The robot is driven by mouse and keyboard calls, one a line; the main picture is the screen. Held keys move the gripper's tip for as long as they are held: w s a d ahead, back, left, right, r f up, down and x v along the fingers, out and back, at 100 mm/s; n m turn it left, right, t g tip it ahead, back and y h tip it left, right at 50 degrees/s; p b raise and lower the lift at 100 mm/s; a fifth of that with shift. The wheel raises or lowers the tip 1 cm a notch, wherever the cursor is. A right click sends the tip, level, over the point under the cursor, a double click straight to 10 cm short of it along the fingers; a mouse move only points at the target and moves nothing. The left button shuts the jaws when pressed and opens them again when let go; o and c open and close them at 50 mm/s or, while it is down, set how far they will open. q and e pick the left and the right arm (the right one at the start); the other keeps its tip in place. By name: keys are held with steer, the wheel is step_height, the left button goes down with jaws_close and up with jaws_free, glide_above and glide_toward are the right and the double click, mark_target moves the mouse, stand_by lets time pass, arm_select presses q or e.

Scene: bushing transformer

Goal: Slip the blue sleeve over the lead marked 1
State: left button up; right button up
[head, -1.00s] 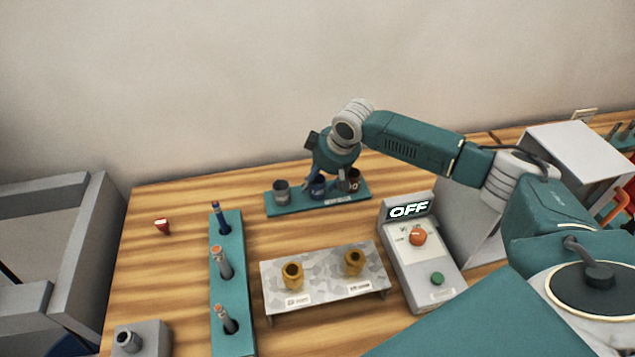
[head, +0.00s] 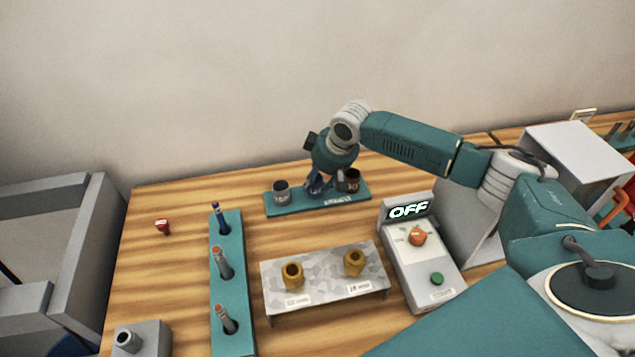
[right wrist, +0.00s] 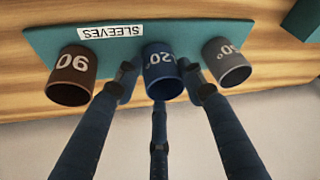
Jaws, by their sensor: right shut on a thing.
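The blue sleeve (right wrist: 162,75), marked 120°, sits on the teal sleeve board between a brown sleeve (right wrist: 72,76) and a grey sleeve (right wrist: 226,62). My right gripper (head: 318,190) is low at the board, its fingers (right wrist: 160,80) shut around the blue sleeve. In the head view the gripper mostly hides that sleeve. Three upright leads stand in a teal rack (head: 228,241) to the left: one blue-topped lead (head: 221,218) at the back and two orange-topped ones, the middle lead (head: 223,263) and the front lead (head: 227,320). I cannot read their numbers. My left gripper is out of view.
A grey plate (head: 325,278) with two brass fittings stands in front of the sleeve board (head: 270,208). A control box (head: 422,255) reading OFF is to its right. A small red thing (head: 162,226) lies far left, and a grey block (head: 142,338) is front left.

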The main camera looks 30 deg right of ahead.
step_height(320, 180, up, 24)
steer(key=p, duration=0.1)
stand_by(0.7)
